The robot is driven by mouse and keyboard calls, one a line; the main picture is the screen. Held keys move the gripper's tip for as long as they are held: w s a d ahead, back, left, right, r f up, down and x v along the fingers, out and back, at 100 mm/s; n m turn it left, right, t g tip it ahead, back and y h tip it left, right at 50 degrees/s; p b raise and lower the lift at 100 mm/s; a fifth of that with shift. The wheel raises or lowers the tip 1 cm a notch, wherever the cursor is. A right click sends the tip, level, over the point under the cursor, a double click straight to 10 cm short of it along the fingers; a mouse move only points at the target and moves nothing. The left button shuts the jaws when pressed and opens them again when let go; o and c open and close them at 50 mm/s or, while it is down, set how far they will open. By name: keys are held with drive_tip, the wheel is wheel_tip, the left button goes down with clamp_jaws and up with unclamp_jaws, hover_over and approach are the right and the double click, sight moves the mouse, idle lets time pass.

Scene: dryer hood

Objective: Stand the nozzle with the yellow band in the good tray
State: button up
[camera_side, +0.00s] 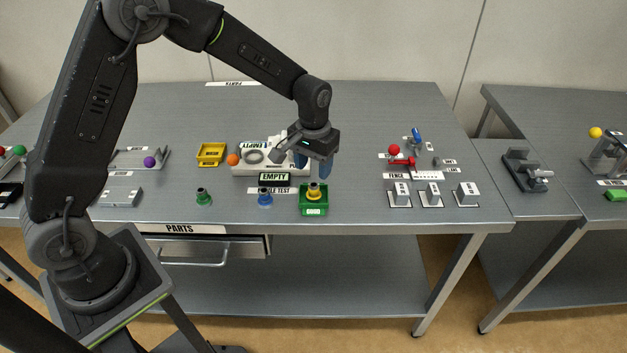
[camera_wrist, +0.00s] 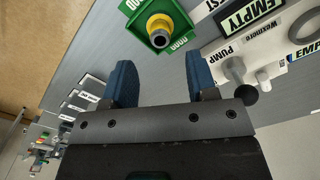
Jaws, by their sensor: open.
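The nozzle with the yellow band (camera_side: 314,191) stands upright in the green good tray (camera_side: 313,211) near the front edge of the table. In the wrist view the yellow-banded nozzle (camera_wrist: 160,28) shows from above inside the green tray (camera_wrist: 181,14), beyond my fingertips. My gripper (camera_side: 320,172) is above and just behind the tray in the side view. In the wrist view its two blue fingers (camera_wrist: 160,75) are apart with nothing between them, clear of the nozzle.
A blue-banded nozzle (camera_side: 265,197) and a green one (camera_side: 203,197) stand left of the tray. A white pump unit (camera_side: 262,160) with an EMPTY sign (camera_side: 275,179) is behind. A yellow tray (camera_side: 211,153) is further left. Grey labelled blocks (camera_side: 432,194) stand right.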

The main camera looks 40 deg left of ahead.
sight(314, 185)
drive_tip(key=s+r+t, duration=0.1)
drive_tip(key=s+r, duration=0.2)
drive_tip(key=r, duration=0.4)
drive_tip(key=s+r+t, duration=0.1)
drive_tip(key=s+r, duration=0.2)
drive_tip(key=r, duration=0.3)
drive_tip(key=s+r+m+t, duration=0.1)
drive_tip(key=s+r, duration=0.2)
drive_tip(key=s, duration=0.6)
drive_tip(key=s+a+r+m+t, duration=0.1)
drive_tip(key=s+r+t, duration=0.1)
drive_tip(key=s, duration=0.8)
drive_tip(key=shift+r+m+t, duration=0.3)
drive_tip(key=shift+r, duration=0.2)
drive_tip(key=shift+s, duration=0.1)
